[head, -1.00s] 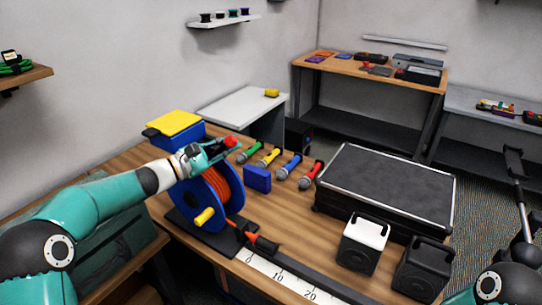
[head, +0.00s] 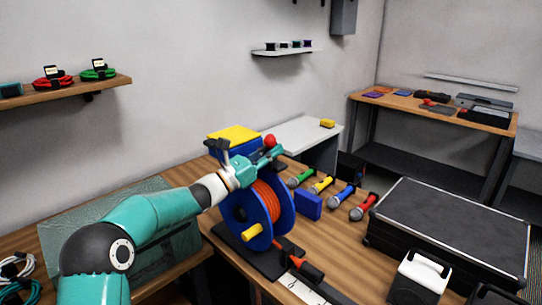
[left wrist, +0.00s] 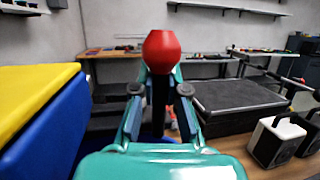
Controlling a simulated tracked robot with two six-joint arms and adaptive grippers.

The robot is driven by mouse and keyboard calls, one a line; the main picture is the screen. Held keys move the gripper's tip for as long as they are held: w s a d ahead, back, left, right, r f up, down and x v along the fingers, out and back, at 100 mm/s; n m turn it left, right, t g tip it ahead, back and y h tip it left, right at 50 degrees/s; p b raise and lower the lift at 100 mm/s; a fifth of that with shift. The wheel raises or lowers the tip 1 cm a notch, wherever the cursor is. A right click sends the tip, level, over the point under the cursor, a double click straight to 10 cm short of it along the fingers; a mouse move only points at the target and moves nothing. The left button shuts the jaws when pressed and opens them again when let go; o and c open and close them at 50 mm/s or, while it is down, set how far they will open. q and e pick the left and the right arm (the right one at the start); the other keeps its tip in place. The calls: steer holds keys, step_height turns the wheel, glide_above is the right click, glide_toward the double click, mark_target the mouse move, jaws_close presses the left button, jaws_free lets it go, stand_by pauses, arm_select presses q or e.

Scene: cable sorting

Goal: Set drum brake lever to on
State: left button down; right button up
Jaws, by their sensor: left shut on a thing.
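The cable drum (head: 256,228) has blue flanges, wound orange cable and a yellow crank handle (head: 251,232). It stands on a black base at the table's near left. The brake lever's red knob (head: 270,141) sticks up above the drum. My left gripper (head: 266,157) is shut on the lever just below that knob. In the left wrist view the red knob (left wrist: 161,50) stands above the fingertips, with the dark lever shaft (left wrist: 159,100) between the fingers. The lever looks close to upright there. My right gripper is not in view.
A blue box with a yellow top (head: 232,137) stands close behind the drum. Several microphones (head: 342,195) and a small blue box (head: 308,205) lie to its right. A black case (head: 450,225) and a white speaker (head: 418,276) stand further right.

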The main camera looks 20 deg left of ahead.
arm_select(q)
steer(key=shift+s+a+r, duration=0.15)
steer(key=shift+a+r, duration=0.05)
steer(key=shift+r, duration=0.6)
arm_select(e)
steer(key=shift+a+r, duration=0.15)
arm_select(q)
steer(key=shift+n, duration=0.3)
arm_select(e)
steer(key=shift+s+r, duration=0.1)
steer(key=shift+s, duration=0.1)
arm_select(q)
steer(key=c, duration=1.2)
jaws_free()
steer(key=shift+s+a+t, duration=0.1)
steer(key=shift+t, duration=0.2)
steer(key=o, duration=0.3)
steer(key=shift+s, duration=0.25)
steer(key=shift+w+f, duration=0.2)
steer(key=shift+w, duration=0.05)
steer(key=v, duration=1.2)
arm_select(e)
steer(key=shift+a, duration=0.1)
arm_select(q)
steer(key=shift+f, duration=0.1)
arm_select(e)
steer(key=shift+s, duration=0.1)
